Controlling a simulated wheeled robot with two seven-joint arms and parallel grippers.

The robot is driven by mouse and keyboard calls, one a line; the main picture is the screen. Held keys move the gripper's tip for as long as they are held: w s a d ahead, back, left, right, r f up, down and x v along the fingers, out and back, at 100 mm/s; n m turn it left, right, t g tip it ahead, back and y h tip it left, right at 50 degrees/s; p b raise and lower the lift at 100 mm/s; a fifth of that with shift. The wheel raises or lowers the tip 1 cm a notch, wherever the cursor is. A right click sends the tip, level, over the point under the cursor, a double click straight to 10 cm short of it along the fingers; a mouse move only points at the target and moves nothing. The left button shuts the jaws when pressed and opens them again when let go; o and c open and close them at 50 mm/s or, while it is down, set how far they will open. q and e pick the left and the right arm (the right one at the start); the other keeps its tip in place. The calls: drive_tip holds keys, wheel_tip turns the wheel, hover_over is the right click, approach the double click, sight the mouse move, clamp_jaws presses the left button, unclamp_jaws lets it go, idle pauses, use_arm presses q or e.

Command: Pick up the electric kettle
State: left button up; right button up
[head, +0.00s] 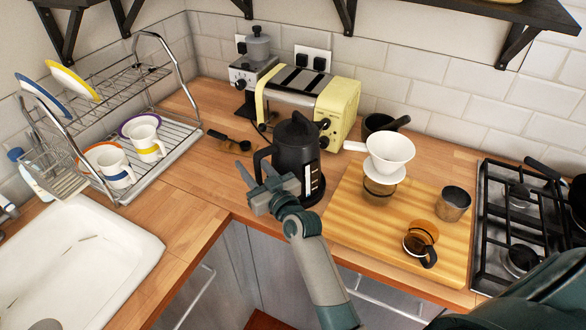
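The electric kettle (297,152) is black with a lid on top and a pale level strip on its right side. It stands upright on the wooden counter near the inner corner. Its handle (258,158) points left. My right gripper (255,167) is at the handle, with its fingers spread apart and the lower handle between them in the picture. I cannot tell whether a finger touches it. The gripper hides the handle's lower end. My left gripper is out of view.
A yellow toaster (307,102) stands close behind the kettle, with a coffee grinder (252,75) beside it. A wooden board (345,232) with a white dripper (388,152) and cups is right. A dish rack (150,160) and sink (75,260) are left.

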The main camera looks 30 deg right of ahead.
drive_tip(key=shift+c, duration=0.3)
clamp_jaws()
idle(1.2)
drive_tip(key=shift+r, duration=0.15)
